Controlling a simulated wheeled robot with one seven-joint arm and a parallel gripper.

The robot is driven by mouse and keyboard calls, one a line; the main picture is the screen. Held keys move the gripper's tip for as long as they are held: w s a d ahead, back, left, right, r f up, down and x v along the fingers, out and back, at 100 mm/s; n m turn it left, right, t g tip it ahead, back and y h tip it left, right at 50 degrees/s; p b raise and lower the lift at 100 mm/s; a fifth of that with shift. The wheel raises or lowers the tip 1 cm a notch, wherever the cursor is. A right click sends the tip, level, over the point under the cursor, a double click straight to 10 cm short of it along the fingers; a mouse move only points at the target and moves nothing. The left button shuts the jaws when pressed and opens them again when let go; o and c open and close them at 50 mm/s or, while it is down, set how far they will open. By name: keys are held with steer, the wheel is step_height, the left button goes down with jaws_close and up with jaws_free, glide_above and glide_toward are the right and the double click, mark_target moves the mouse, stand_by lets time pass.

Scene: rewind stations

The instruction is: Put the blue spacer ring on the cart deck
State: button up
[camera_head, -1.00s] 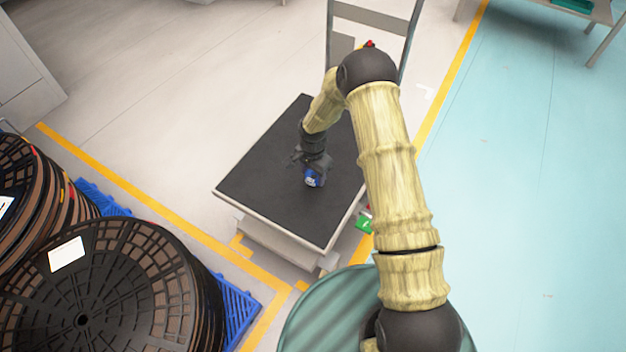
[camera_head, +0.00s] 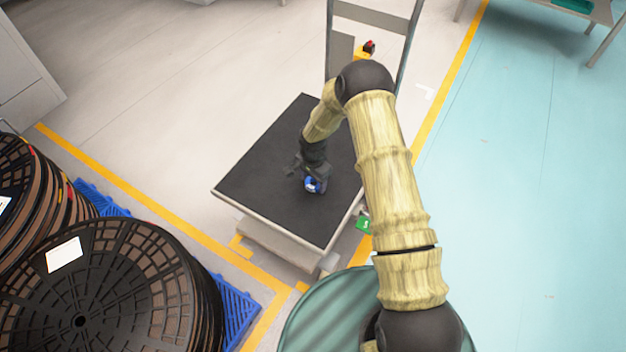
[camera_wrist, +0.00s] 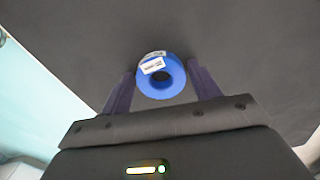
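The blue spacer ring (camera_head: 312,187) is at my gripper's tip, over the middle of the cart deck (camera_head: 265,165), a dark flat platform. In the wrist view the ring (camera_wrist: 160,91) has a white label and sits between the two fingertips of my gripper (camera_wrist: 161,77), which appear to touch its sides. The dark deck (camera_wrist: 250,50) fills the background there. In the head view my gripper (camera_head: 314,176) points down at the deck and partly covers the ring. I cannot tell whether the ring touches the deck.
The cart's upright handle frame (camera_head: 330,40) stands at the far end, with a red-topped yellow device (camera_head: 365,50) by it. Large black reels (camera_head: 110,290) on blue pallets (camera_head: 235,310) stand at the lower left. The deck around the ring is clear.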

steer(key=shift+o, duration=0.8)
step_height(320, 180, up, 12)
steer(key=p, duration=0.3)
steer(key=shift+r, duration=0.15)
steer(key=s+d+r+n, duration=0.2)
steer(key=s+d+r, duration=0.1)
steer(key=r, duration=0.2)
steer(key=s+d+r+n+t, duration=0.1)
steer(key=s+d+r, duration=0.15)
steer(key=r, duration=0.25)
steer(key=s+d+r+n, duration=0.2)
steer(key=s+r, duration=0.2)
steer(key=r, duration=0.1)
steer(key=s+d+r+n, duration=0.2)
steer(key=s+r, duration=0.1)
steer(key=s, duration=0.3)
steer(key=s+d+r+n+t, duration=0.1)
steer(key=s+d+r+n, duration=0.1)
steer(key=s, duration=0.4)
steer(key=shift+s+d+r+t, duration=0.15)
steer(key=shift+s+r+t, duration=0.15)
steer(key=shift+r, duration=0.4)
